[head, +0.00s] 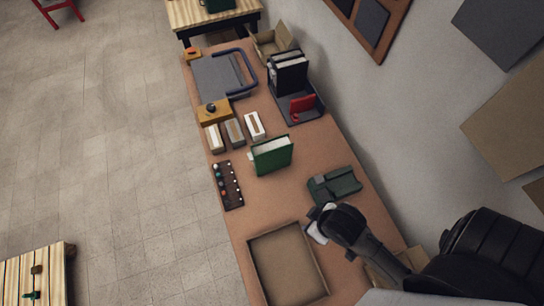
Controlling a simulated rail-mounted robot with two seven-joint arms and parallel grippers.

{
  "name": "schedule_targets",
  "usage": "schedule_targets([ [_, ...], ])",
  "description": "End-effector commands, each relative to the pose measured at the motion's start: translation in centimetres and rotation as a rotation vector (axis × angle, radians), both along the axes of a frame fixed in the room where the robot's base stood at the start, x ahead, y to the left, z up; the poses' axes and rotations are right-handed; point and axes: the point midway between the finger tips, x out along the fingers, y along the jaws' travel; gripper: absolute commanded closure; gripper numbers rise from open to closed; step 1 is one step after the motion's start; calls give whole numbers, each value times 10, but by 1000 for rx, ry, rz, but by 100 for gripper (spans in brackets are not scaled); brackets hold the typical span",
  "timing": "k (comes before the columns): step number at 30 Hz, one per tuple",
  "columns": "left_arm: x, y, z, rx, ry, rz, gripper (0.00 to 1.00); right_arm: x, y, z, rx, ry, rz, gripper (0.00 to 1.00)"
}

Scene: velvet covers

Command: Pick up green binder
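A green binder (273,156) stands upright on the long brown table, near its middle, with pale page edges showing along its top. My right arm comes in from the lower right. Its gripper (318,224) is over the table between a grey-green device and an open tray, to the lower right of the binder and apart from it. Its fingers are too small and dark to tell whether they are open or shut. My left gripper is not in view.
The grey-green device (334,185) is right of the binder, and the empty tray (252,270) is nearer. A strip with coloured knobs (228,186) lies left. Several small boxes (235,132) stand behind. A black holder (299,108) with dark binders is farther back. A wall borders the right.

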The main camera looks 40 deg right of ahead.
Motion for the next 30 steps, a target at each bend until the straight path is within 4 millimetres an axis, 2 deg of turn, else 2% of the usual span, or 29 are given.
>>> schedule_targets([
  [10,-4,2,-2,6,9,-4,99,-3,-2,-1,-8,7,6,45],
  [30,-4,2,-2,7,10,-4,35,-3,0,-1,-1,7,1,45],
])
